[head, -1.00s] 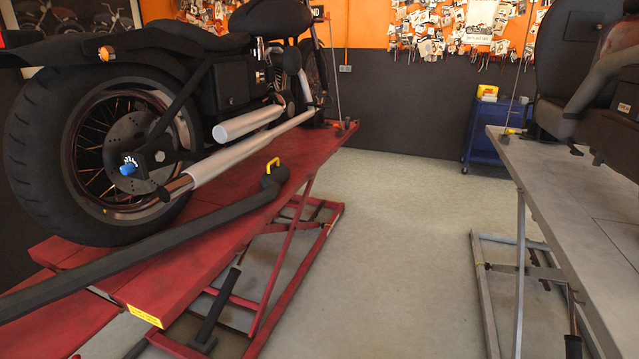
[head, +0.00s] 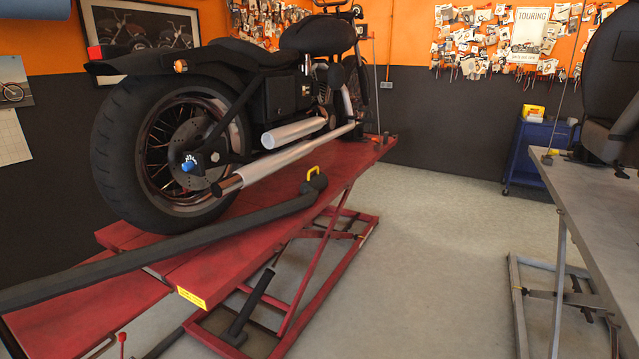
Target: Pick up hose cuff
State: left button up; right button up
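The hose cuff (head: 317,183) is the dark, rounded end of a thick black hose, with a yellow handle (head: 312,171) on top. It lies on the red motorcycle lift (head: 230,264) near the right edge of its deck, just beyond the silver exhaust pipe's end. The black hose (head: 190,238) runs from it toward the lower left, across the deck in front of the rear wheel, and leaves the picture at the left. Neither of my grippers is in view.
A black motorcycle (head: 250,85) stands on the red lift. A black lever (head: 250,305) sticks up from the lift's lower frame. Open grey floor (head: 440,230) lies between this lift and a grey lift (head: 600,205) at right. A blue cart (head: 535,150) stands at the back.

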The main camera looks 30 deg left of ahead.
aim_at(318, 181)
jog(key=u, duration=0.1)
jog(key=i, duration=1.65)
jog(key=u, duration=1.15)
jog(key=i, duration=1.1)
jog(key=u, duration=1.1)
